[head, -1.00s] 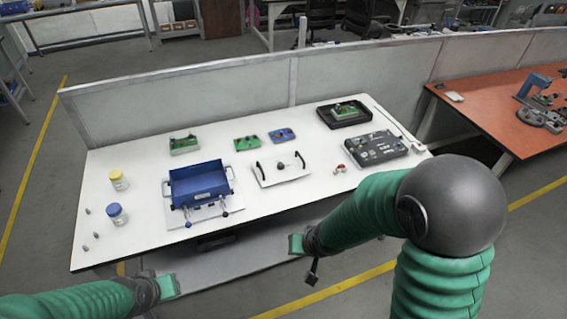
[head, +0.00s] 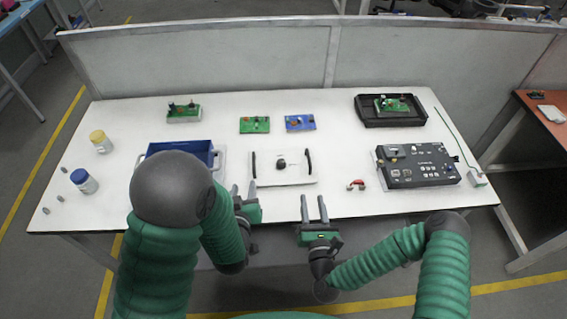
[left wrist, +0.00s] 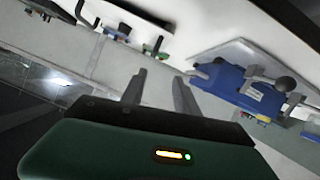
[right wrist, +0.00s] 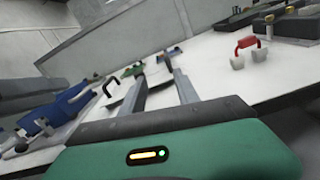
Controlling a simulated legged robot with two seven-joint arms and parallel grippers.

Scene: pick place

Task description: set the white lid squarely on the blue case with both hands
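The white lid (head: 268,177) lies flat on the table, with a black handle at each side and a black knob in the middle. The blue case (head: 207,148) stands to its left, mostly hidden behind my left arm in the head view. The case also shows in the left wrist view (left wrist: 237,90) and the right wrist view (right wrist: 72,104). My left gripper (head: 243,189) is open and empty, near the table's front edge, in front of the lid's left side. My right gripper (head: 312,199) is open and empty, in front of the lid's right side. Neither appears to touch the lid.
Green boards (head: 254,125) and a blue board (head: 300,123) lie behind the lid. A small red-handled part (head: 356,185) and a dark grey box (head: 418,166) are to the right, a black tray (head: 367,112) behind. Yellow-capped (head: 101,142) and blue-capped (head: 84,181) jars stand at left.

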